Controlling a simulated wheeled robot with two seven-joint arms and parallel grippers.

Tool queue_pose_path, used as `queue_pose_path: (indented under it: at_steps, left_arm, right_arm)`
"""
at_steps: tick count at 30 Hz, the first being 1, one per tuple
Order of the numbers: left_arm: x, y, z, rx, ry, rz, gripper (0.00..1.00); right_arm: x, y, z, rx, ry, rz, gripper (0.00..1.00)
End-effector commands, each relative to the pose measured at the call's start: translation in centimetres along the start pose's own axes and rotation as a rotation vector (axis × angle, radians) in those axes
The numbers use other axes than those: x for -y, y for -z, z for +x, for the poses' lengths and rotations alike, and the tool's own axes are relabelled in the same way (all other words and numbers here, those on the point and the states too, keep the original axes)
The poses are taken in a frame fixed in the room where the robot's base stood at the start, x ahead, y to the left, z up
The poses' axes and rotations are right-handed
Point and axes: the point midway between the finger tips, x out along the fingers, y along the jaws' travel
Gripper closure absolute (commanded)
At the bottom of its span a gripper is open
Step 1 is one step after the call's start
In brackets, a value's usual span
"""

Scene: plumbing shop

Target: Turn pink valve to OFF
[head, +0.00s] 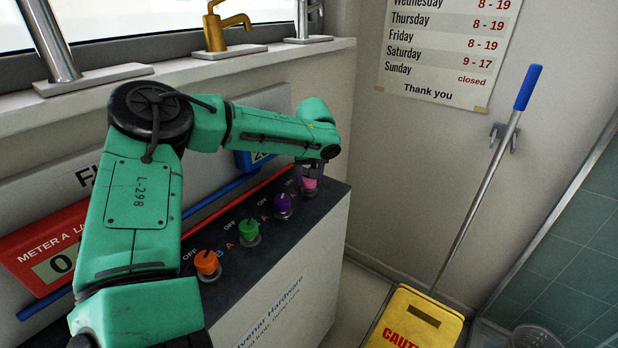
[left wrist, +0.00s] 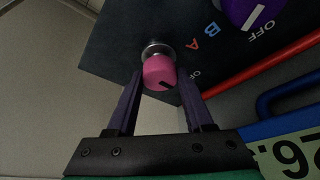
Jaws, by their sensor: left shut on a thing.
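The pink valve (head: 309,183) is the last knob at the far right end of the dark counter panel in the head view. In the left wrist view the pink valve (left wrist: 159,72) sits on a metal stem, with a dark mark on the lower right of its face. My left gripper (left wrist: 160,92) has one finger on each side of the knob and is shut on it. In the head view my left gripper (head: 308,170) comes down over the knob. My right gripper is out of view.
Purple (head: 282,206), green (head: 249,231) and orange (head: 207,264) valves stand in a row along the panel. A red pipe (left wrist: 265,75) and a blue pipe run behind them. A yellow caution sign (head: 415,318) and a blue-handled mop (head: 490,165) stand to the right.

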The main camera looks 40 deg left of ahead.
Motion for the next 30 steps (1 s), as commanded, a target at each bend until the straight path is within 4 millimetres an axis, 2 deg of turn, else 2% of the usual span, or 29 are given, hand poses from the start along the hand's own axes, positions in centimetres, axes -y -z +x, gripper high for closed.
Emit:
queue_pose_path:
  at_steps: [12,13,14,15,25,28,30]
  left_arm:
    - [-0.1,0.2,-0.2,-0.004,-0.001,-0.007,1.00]
    - [-0.1,0.2,-0.2,-0.004,-0.001,-0.007,0.37]
    - [-0.1,0.2,-0.2,-0.004,-0.001,-0.007,0.25]
    - [-0.1,0.1,-0.1,-0.004,0.000,-0.006,0.18]
    - [-0.1,0.1,-0.3,-0.001,0.000,-0.006,0.18]
    - [-0.1,0.1,-1.3,-0.002,-0.001,-0.005,0.18]
    - [-0.1,0.1,-2.7,-0.004,-0.003,-0.006,0.18]
  right_arm:
    - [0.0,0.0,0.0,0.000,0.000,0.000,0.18]
    - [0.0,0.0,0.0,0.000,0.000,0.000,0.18]
    - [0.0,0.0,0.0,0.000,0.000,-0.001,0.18]
    - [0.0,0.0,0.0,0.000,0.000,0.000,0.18]
    - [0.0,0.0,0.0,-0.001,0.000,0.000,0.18]
    - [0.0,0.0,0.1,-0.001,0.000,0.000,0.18]
    - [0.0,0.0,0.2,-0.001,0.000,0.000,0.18]
